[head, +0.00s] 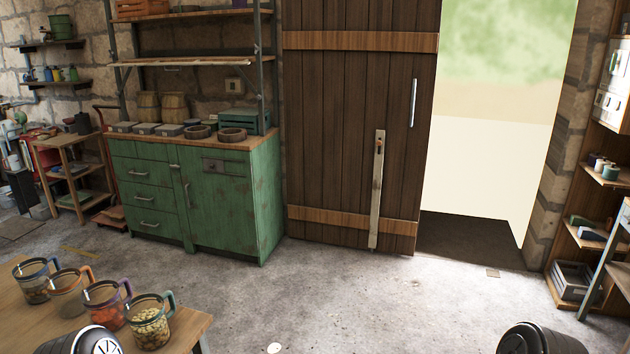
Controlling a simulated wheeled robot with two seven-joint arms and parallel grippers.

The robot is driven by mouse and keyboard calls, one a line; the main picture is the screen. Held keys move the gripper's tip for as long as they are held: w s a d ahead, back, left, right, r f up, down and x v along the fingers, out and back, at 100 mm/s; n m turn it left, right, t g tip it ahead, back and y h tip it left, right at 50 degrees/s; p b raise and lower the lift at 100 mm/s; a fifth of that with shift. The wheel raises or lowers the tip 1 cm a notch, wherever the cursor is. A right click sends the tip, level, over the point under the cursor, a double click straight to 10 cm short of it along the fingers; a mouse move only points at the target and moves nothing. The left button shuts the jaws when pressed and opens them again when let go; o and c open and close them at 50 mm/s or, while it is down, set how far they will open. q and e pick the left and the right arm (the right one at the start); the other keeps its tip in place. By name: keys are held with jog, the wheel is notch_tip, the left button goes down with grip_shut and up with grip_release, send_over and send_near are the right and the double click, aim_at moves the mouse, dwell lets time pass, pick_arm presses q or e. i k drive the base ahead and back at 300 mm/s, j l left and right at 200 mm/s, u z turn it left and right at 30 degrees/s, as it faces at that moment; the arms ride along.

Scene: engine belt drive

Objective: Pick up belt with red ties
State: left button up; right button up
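I cannot make out a belt with red ties in the head view. Two round brown ring-like items, one on the left (197,132) and one on the right (232,135), lie on top of the green cabinet (222,205); I see no red ties on them and cannot tell what they are. Neither of my grippers is in view. Only dark rounded parts of my own arms show at the bottom edge, one at left and one at right.
A wooden table (188,328) at the lower left holds several handled jars, one with pale contents (150,325). A plank door (355,110) stands beside a bright opening. A shelf (598,240) is at the right. The concrete floor (400,300) ahead is mostly clear.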

aim_at(230, 135)
jog(key=i+l+z, duration=0.1)
jog(key=i+l, duration=0.15)
jog(key=i, duration=0.35)
jog(key=i+l, duration=0.2)
jog(key=i, duration=0.4)
jog(key=i+l+z, duration=0.15)
jog(key=i, duration=0.45)
jog(key=i+l, duration=0.15)
jog(key=i, duration=0.45)
jog(key=i+j+u, duration=0.15)
jog(key=i, duration=0.5)
jog(key=i+u, duration=0.2)
jog(key=i, duration=0.45)
jog(key=i+u, duration=0.15)
jog(key=i, duration=0.45)
jog(key=i+l+u, duration=0.15)
jog(key=i, duration=0.5)
jog(key=i+l+u, duration=0.15)
jog(key=i, duration=0.5)
